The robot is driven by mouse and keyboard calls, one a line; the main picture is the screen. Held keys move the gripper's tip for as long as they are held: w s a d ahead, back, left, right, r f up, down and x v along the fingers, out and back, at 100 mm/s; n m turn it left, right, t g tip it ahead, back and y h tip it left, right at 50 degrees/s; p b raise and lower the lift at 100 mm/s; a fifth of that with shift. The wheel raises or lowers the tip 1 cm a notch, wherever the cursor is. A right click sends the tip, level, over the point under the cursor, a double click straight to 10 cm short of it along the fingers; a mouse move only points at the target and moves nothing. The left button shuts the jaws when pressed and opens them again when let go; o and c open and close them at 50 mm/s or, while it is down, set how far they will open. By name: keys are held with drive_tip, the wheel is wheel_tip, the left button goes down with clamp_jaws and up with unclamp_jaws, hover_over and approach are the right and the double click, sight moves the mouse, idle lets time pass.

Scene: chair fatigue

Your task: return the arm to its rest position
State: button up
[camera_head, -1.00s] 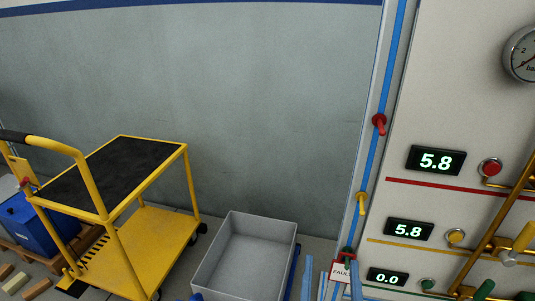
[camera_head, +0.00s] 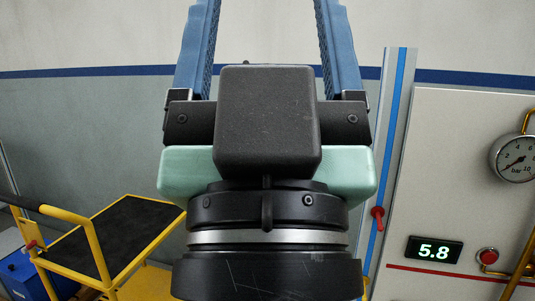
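My gripper (camera_head: 268,30) fills the middle of the head view, close to the camera and pointing up. Its two blue ribbed fingers stand wide apart, with only the wall showing between them. It is open and holds nothing that I can see; the fingertips run out of the top of the picture. The black wrist and pale green housing below hide much of the scene behind.
A yellow trolley (camera_head: 90,241) with a black top stands at lower left, beside a blue box (camera_head: 30,272). At right is a pale panel (camera_head: 455,150) with a gauge (camera_head: 515,158), a 5.8 display (camera_head: 434,249) and a red button (camera_head: 487,257).

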wheel_tip(320, 180, up, 22)
drive_tip(key=p, duration=2)
drive_tip(key=shift+f, duration=0.2)
